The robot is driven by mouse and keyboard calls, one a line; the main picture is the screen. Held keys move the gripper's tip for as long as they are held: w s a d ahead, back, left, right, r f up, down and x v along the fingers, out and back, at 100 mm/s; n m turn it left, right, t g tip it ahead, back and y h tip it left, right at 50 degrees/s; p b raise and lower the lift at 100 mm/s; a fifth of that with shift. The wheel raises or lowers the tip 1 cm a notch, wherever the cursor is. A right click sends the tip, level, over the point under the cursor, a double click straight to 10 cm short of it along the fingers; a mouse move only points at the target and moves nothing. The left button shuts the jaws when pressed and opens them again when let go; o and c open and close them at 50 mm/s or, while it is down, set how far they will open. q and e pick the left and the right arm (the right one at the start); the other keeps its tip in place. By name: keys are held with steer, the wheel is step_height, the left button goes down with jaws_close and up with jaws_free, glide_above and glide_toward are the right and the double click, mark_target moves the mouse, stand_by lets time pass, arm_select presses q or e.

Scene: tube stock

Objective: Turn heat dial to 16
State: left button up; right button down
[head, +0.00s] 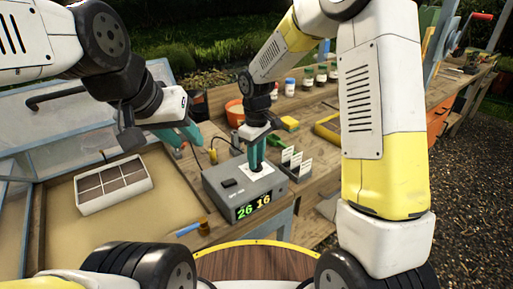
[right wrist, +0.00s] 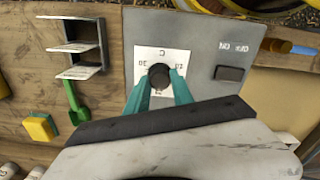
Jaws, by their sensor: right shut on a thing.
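A grey control box (head: 228,195) stands on the wooden bench. Its front display (head: 253,206) reads 26 in green and 16 in yellow. The heat dial (right wrist: 159,76) is a round black knob on a white scale plate (right wrist: 148,57) on top of the box. My right gripper (right wrist: 159,84) is shut on the dial, a teal finger on each side; in the head view its fingers (head: 256,158) come down onto the box and hide the knob. My left gripper (head: 184,137) hangs above the bench at the left, its teal fingers apart and empty.
A black switch (right wrist: 230,74) sits beside the dial on the box. White label cards (head: 297,163) stand right of it. A white divided tray (head: 113,183) lies at the left. A blue-handled tool (head: 190,228) lies in front. Jars (head: 307,77) stand behind.

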steer(key=shift+w, duration=0.1)
steer(key=c, duration=1.1)
jaws_free()
step_height(320, 180, up, 7)
steer(key=shift+f, duration=0.1)
steer(key=shift+r, duration=0.55)
